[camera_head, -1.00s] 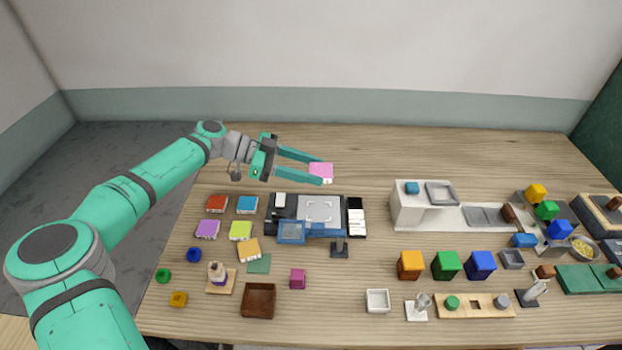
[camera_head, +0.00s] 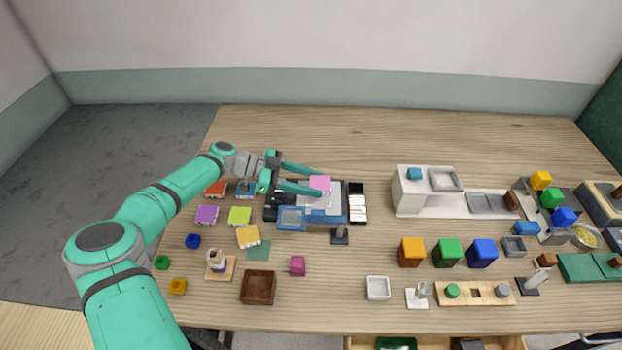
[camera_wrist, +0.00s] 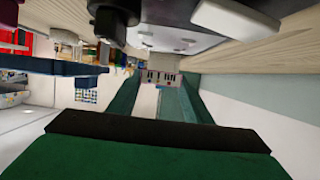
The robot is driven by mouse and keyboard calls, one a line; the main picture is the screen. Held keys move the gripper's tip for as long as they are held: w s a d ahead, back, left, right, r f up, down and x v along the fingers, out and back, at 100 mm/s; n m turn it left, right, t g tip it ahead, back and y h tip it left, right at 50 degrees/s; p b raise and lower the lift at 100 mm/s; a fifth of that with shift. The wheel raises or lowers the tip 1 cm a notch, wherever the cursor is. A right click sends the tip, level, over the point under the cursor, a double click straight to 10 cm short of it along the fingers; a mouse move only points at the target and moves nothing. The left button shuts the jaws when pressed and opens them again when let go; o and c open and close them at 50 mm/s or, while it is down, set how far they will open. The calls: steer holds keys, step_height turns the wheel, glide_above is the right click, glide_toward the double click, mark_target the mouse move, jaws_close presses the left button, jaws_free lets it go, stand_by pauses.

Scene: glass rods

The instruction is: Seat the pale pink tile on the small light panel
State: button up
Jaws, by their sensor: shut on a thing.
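The pale pink tile (camera_head: 320,183) is between the fingertips of my gripper (camera_head: 317,181), which is shut on it. In the head view the tile overlaps the back part of the small light panel (camera_head: 322,201), a pale grey square on a dark station. It appears held above the panel, but the gap is hard to judge. My fingers hide part of the panel's rear left.
A blue-framed piece (camera_head: 291,217) stands at the station's front left. White tiles (camera_head: 357,208) lie at its right. Coloured blocks, such as a purple one (camera_head: 207,215), sit to the left. Bare table lies behind the station.

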mark_target(310, 197)
steer(key=shift+f, duration=2)
steer(key=o, duration=1.2)
steer(key=shift+o, duration=0.2)
steer(key=v, duration=1.1)
